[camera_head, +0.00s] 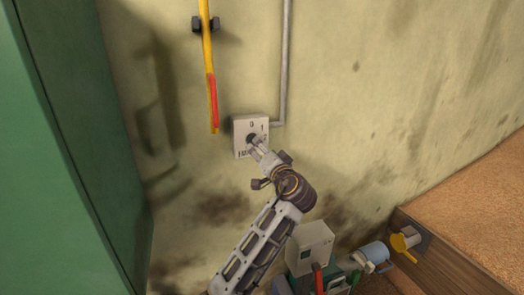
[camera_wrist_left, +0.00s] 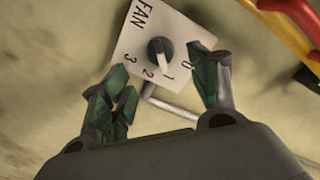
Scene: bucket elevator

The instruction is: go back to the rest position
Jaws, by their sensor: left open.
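A pale switch box (camera_head: 243,124) is fixed to the wall in the head view, with a dark round knob and printed numbers. It also shows in the left wrist view (camera_wrist_left: 135,60), marked FAN, 0, 1, 2 and 3. Its knob (camera_wrist_left: 160,52) has a pale mark that seems to point toward the 1. My left gripper (camera_head: 256,146) is at the front of the box and partly covers it. In the left wrist view the fingers of the left gripper (camera_wrist_left: 160,64) are spread on either side of the knob. I cannot tell how far they are from the box. My right gripper is not in view.
A yellow and red bar (camera_head: 209,60) hangs on the wall, left of a grey conduit (camera_head: 285,60). A green panel (camera_head: 60,150) stands at the left. Below are a grey box (camera_head: 310,248), a blue cylinder (camera_head: 374,252) and a yellow handle (camera_head: 401,246), beside a wood-edged bin (camera_head: 470,215).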

